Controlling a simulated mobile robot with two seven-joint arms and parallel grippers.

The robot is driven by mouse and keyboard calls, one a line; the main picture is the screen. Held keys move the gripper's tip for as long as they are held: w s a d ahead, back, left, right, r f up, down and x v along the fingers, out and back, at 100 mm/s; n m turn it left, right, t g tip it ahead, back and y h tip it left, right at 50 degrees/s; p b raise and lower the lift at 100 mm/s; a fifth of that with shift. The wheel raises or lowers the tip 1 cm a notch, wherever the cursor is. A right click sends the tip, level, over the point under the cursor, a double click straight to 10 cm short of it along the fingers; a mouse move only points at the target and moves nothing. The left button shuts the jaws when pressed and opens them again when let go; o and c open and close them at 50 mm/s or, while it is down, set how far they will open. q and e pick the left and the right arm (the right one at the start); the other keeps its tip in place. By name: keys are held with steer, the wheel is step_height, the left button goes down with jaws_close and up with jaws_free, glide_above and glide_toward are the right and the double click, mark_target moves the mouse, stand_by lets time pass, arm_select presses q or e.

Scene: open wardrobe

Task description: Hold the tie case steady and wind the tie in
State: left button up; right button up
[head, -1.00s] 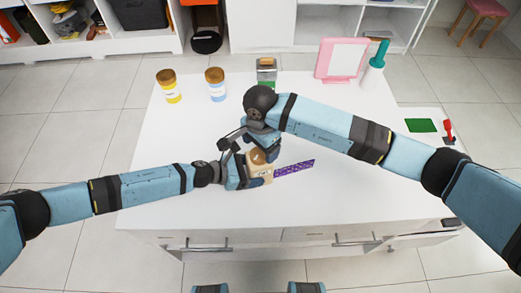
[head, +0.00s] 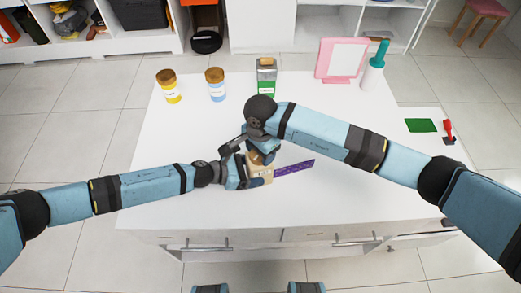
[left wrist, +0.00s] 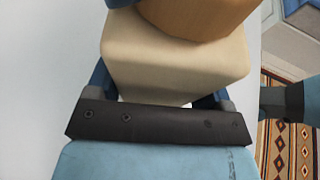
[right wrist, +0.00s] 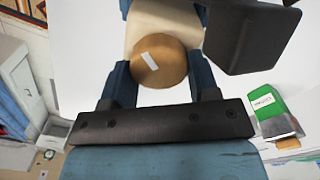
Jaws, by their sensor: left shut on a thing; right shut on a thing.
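The tie case is a cream box (head: 261,175) with a round wooden knob (right wrist: 158,66) on top. It sits near the middle of the white table. A dark purple patterned tie (head: 295,167) sticks out of its right side and lies toward the right. My left gripper (head: 250,178) is shut on the case from the left; the left wrist view shows the cream body (left wrist: 175,65) between its fingers. My right gripper (right wrist: 160,85) is shut on the knob from above. The right arm hides part of the case in the head view.
A yellow jar (head: 169,87), a blue jar (head: 215,85), a green-labelled container (head: 266,78), a pink frame (head: 341,60) and a teal-topped white holder (head: 373,70) stand along the table's back. The table's front left and right are clear.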

steer(key=shift+m, duration=0.3)
steer(key=m, duration=0.4)
steer(key=shift+s+m, duration=0.1)
steer(key=shift+m, duration=0.2)
steer(key=m, duration=0.4)
steer(key=shift+s+m, duration=0.1)
steer(key=shift+m, duration=0.2)
steer(key=m, duration=0.4)
steer(key=shift+s+m, duration=0.1)
steer(key=shift+m, duration=2.3)
steer(key=o, duration=0.9)
steer(key=shift+o, duration=0.2)
